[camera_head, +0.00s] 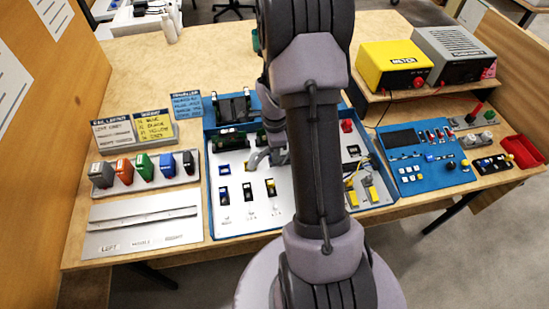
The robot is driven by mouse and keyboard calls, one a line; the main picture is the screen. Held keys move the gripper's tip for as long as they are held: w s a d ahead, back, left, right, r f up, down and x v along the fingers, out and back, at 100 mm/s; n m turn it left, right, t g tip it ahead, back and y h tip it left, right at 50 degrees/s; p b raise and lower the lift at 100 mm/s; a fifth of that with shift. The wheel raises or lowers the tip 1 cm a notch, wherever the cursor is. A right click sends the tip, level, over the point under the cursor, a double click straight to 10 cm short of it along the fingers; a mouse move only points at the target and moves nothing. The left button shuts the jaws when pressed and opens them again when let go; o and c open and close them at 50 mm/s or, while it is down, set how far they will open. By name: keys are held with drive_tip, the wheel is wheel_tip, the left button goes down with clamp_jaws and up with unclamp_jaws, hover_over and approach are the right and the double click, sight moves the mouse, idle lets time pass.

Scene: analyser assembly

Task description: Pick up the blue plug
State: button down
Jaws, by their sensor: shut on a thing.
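A blue plug-like block (167,165) stands in a grey rack at the left, between a green block and a black one. My gripper (264,157) is low over the white panel (230,217), right of that rack and well apart from it. Only a grey curved part of the gripper shows beside my arm. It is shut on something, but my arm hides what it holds. Small blue-framed sockets or connectors (224,170) sit on the panel just left of the gripper.
Label cards (155,126) stand behind the rack. A grey tray (140,235) lies in front of it. A yellow meter (393,66) and a grey box (452,54) stand on a raised shelf at the right. A blue control board (415,184) lies below them.

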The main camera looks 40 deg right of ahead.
drive_tip(key=shift+r+p, duration=0.35)
drive_tip(key=shift+r, duration=0.2)
wheel_tip(320, 180, up, 2)
drive_tip(key=shift+r+p, duration=0.25)
drive_tip(key=shift+p, duration=0.45)
drive_tip(key=s+a+p, duration=0.1)
drive_tip(key=s+a, duration=0.3)
drive_tip(key=s, duration=0.3)
drive_tip(key=s+a+r+p, duration=0.1)
drive_tip(key=s+a, duration=0.3)
drive_tip(key=s, duration=0.2)
drive_tip(key=shift+s+a+r, duration=0.2)
drive_tip(key=shift+s+a, duration=0.05)
drive_tip(key=shift+s, duration=0.1)
drive_tip(key=c, duration=2)
unclamp_jaws()
clamp_jaws()
drive_tip(key=shift+f, duration=0.1)
drive_tip(key=shift+r, duration=0.25)
